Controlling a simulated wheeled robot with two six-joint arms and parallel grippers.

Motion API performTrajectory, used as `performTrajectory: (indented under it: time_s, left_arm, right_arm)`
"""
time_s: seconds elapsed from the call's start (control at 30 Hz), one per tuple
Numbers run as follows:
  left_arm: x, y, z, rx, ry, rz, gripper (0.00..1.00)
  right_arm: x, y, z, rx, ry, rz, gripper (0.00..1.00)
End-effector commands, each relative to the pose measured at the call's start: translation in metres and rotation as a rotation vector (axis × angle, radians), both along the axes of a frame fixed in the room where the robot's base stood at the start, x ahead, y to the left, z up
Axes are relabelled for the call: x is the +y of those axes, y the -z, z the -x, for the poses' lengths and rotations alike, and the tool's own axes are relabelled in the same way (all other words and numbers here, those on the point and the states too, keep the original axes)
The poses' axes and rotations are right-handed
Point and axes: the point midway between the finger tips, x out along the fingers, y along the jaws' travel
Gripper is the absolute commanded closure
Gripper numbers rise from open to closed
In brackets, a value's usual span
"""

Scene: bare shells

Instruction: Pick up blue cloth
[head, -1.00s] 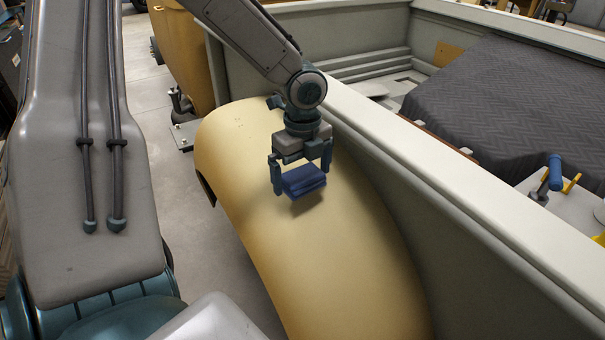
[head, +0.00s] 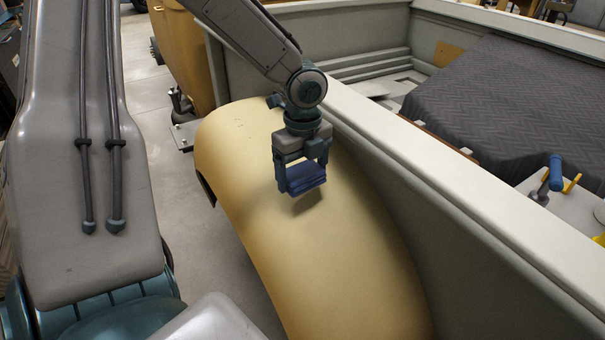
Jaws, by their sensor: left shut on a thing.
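The blue cloth (head: 306,178) is a small folded dark-blue pad over the tan curved panel (head: 330,250). My left gripper (head: 302,180) points down at the cloth, with a finger at each side of it. It is shut on the cloth. A shadow falls on the panel just below and to the right of the cloth; whether the cloth still touches the panel is hard to tell. My right gripper is not in view.
A grey-green truck-bed side wall (head: 440,190) rises right beside the panel. Beyond it lie a dark quilted blanket (head: 510,95) and a blue-handled tool (head: 555,175). Bare concrete floor (head: 190,220) shows left of the panel.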

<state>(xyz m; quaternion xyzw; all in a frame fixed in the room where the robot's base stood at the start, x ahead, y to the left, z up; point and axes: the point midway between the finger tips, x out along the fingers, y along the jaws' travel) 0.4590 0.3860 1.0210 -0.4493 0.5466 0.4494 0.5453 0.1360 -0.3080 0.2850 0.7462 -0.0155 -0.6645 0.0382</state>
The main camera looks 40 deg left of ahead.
Motion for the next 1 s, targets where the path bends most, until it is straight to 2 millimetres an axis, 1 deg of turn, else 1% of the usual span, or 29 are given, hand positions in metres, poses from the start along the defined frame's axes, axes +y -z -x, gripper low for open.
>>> performTrajectory:
  time_s: [0.17,0.2,0.33,0.5,0.57,0.8,0.93,1.0]
  left_arm:
    - [0.0,-0.031,-0.001,-0.007,0.0,-0.002,0.41]
    - [0.006,-0.026,0.001,-0.003,-0.001,0.005,0.41]
    - [0.024,-0.027,0.006,-0.004,-0.002,0.008,0.41]
    - [0.051,-0.029,0.012,-0.006,-0.002,0.008,0.41]
    - [0.06,-0.031,0.014,-0.006,-0.002,0.008,0.41]
    - [0.097,-0.034,0.023,-0.008,-0.001,0.008,0.41]
    - [0.114,-0.036,0.027,-0.009,-0.002,0.007,0.41]
    - [0.122,-0.036,0.029,-0.008,0.0,0.008,0.41]
  right_arm:
    - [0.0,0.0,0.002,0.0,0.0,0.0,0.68]
    - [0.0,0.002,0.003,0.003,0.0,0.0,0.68]
    - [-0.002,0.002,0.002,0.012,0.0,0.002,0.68]
    - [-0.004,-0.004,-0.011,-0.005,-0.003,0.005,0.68]
    - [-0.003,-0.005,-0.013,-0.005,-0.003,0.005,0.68]
    - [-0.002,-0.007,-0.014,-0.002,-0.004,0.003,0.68]
    - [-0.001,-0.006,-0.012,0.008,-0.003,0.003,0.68]
    - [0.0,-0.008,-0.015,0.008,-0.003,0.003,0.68]
